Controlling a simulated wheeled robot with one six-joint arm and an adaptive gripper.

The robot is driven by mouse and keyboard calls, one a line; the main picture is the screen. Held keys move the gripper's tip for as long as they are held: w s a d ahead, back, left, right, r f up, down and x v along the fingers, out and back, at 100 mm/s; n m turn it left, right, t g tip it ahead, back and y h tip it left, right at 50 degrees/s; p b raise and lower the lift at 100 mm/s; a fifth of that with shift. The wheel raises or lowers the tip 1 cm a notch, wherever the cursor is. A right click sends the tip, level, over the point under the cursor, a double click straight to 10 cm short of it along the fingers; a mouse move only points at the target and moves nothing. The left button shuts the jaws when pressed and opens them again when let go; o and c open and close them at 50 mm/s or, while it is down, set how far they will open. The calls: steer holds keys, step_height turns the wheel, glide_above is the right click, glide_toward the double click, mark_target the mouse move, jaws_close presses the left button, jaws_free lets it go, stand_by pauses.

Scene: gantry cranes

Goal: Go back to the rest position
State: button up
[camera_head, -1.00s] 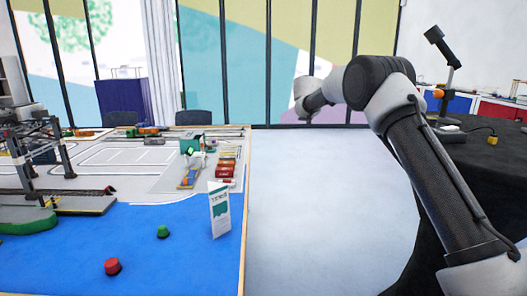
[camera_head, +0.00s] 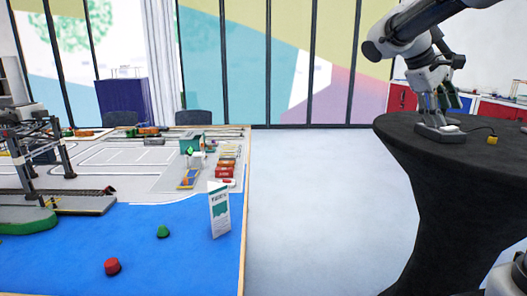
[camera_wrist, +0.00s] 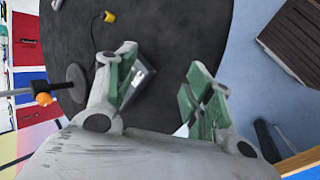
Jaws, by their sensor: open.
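My gripper (camera_head: 437,103) hangs over the black round table (camera_head: 400,124) at the right of the head view. In the wrist view my gripper (camera_wrist: 163,88) has its green-padded fingers spread apart, with no object held between them. A grey device (camera_head: 440,134) with a light top sits on the table, below the gripper in the head view. Part of a grey box (camera_wrist: 138,84) shows beside the left finger in the wrist view. Whether the gripper touches it cannot be told.
A model-port table (camera_head: 150,215) with a gantry crane (camera_head: 35,150), a red buoy (camera_head: 112,266), a green buoy (camera_head: 163,231) and a small sign (camera_head: 219,210) stands at left. A stand with an orange knob (camera_wrist: 43,99) rises near the gripper. Floor (camera_head: 320,200) between the tables is clear.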

steer(key=s+a+f+m+t+y, duration=0.1)
steer(key=s+a+f+y, duration=0.1)
steer(key=s, duration=0.5)
steer(key=s+a+f+m+t+y, duration=0.1)
steer(key=s+a+f+m+y, duration=0.1)
steer(key=s+f, duration=0.4)
steer(key=s+a+f+m+t+y, duration=0.1)
steer(key=s+a+f+y, duration=0.2)
steer(key=s, duration=0.6)
step_height(320, 180, down, 2)
steer(key=shift+s+a+t, duration=0.3)
steer(key=shift+a, duration=0.55)
